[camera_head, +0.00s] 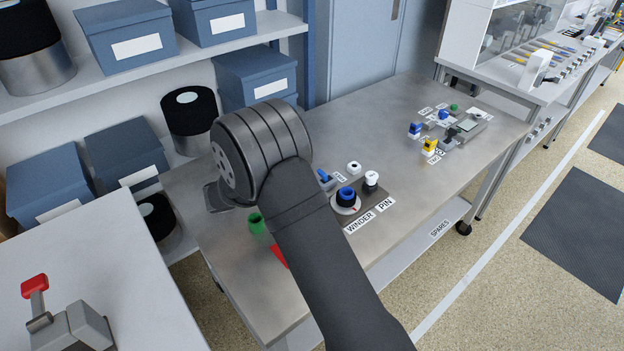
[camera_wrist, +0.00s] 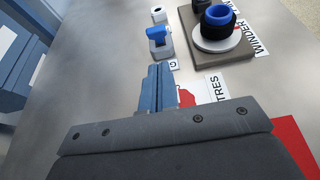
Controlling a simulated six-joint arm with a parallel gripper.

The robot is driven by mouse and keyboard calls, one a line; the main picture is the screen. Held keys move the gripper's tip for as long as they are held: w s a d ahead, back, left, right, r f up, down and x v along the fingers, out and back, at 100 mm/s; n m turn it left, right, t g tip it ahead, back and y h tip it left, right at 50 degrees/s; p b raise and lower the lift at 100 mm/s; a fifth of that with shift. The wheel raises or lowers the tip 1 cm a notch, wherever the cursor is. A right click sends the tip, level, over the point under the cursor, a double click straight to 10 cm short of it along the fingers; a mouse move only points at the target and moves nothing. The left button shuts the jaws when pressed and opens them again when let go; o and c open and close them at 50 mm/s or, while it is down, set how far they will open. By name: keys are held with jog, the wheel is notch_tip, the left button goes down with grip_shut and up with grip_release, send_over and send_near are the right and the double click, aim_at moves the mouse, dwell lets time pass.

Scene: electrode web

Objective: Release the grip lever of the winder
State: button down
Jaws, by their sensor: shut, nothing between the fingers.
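The winder (camera_head: 346,198) is a black roll with a blue core on a white disc, set on a grey-brown plate beside its WINDER label; it also shows at the top of the wrist view (camera_wrist: 216,30). Beside it, apart from the plate, a blue lever (camera_wrist: 159,33) sits on a small grey block by a partly covered label starting with G. This lever also shows in the head view (camera_head: 323,175). My gripper (camera_wrist: 159,68) is shut and empty, its blue-grey fingers pointing at the lever block, seemingly just short of it. In the head view my arm hides the fingers.
A white-topped pin (camera_head: 371,178) and a small white round part (camera_head: 354,167) stand near the winder. A green cup (camera_head: 256,223) and a red patch (camera_head: 279,256) lie near my arm. A red-handled lever (camera_head: 35,286) is on the near white bench. The table's middle is clear.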

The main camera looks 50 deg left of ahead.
aim_at(322, 172)
jog(key=shift+s+a, duration=0.1)
jog(key=x, duration=1)
jog(key=shift+w+r+g, duration=0.25)
jog(key=shift+r+g, duration=0.05)
jog(key=shift+g, duration=0.2)
dwell(0.4)
jog(key=shift+w+r+g, duration=0.7)
jog(key=shift+w+g, duration=0.05)
jog(key=shift+g, duration=0.45)
jog(key=w+g, duration=0.1)
jog(key=g, duration=0.1)
jog(key=w+r+g, duration=0.1)
jog(key=g, duration=0.1)
jog(key=shift+w, duration=0.25)
jog(key=shift+r, duration=0.75)
